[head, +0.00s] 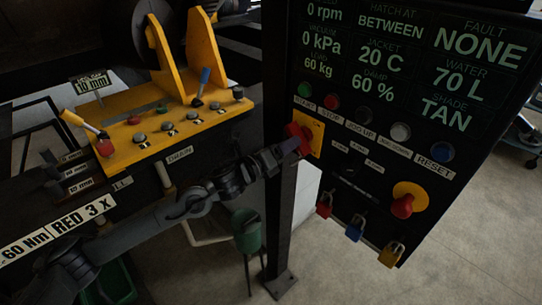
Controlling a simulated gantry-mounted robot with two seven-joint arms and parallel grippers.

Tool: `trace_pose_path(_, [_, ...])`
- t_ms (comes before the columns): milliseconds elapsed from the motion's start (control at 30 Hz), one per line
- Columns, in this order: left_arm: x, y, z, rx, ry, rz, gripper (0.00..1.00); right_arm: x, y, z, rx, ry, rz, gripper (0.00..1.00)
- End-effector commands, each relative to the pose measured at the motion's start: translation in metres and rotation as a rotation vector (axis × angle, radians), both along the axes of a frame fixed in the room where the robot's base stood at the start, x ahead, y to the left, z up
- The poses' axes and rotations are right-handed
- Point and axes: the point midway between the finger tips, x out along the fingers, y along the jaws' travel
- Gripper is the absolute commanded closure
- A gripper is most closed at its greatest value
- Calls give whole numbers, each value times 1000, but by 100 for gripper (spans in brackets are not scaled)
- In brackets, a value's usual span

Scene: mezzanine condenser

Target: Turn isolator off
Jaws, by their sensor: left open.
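The isolator is a red rotary handle (297,139) on a yellow plate (315,131), at the left edge of the black control panel (350,205). My left arm reaches in from the lower left, and my left gripper (290,149) is right at the handle, overlapping its lower part in the picture. The fingers are open. I cannot tell whether they touch the handle, and the handle's exact position is partly hidden by the gripper. My right gripper is out of view.
A red emergency stop (402,206) and hanging padlocks (355,229) are lower. A yellow lever console (160,125) stands left. A dark post (283,230) stands below.

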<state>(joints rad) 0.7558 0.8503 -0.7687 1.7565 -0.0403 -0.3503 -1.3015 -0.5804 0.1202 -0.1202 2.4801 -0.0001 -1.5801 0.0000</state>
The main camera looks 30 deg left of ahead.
Motion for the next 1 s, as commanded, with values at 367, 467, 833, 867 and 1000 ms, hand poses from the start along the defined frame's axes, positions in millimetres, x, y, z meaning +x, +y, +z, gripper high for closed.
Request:
trace_pose_path(367, [-52,19,-1,1,0,-1,49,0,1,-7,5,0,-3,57])
trace_pose_path(467, [-58,21,-1,1,0,-1,49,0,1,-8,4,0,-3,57])
trace_pose_path(833, [-61,22,0,0,0,-1,49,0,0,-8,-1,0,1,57])
trace_pose_path(867, [-61,22,0,0,0,-1,49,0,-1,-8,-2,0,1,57])
trace_pose_path(1000, [-61,22,-1,1,2,-2,49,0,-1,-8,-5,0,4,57])
